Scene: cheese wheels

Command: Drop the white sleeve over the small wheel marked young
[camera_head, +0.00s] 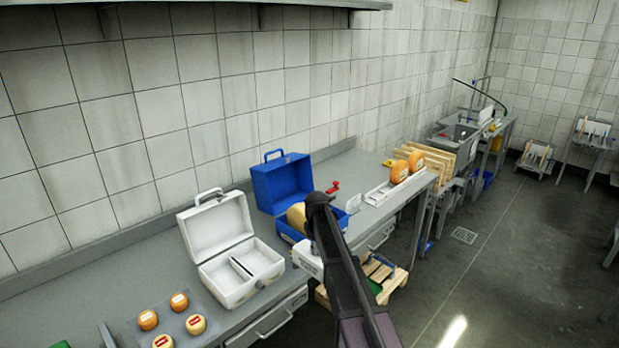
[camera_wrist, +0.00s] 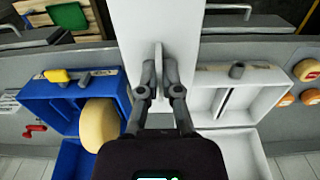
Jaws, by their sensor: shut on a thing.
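My gripper (camera_wrist: 159,68) is shut on the upright fin of a white piece, which I take to be the white sleeve (camera_wrist: 180,25). In the wrist view its broad white face reaches the top edge. In the head view a white part (camera_head: 305,259) shows beside my arm, in front of the blue case; my arm hides the gripper there. Several small cheese wheels stand on a grey mat (camera_head: 165,308) at the lower left: two orange ones (camera_head: 179,301) and two paler ones with red labels (camera_head: 195,324). The label words are too small to read, so I cannot tell which is young.
An open white case (camera_head: 243,279) with a divider stands between the mat and an open blue case (camera_head: 281,185). A large yellow wheel (camera_head: 297,216) sits in the blue case.

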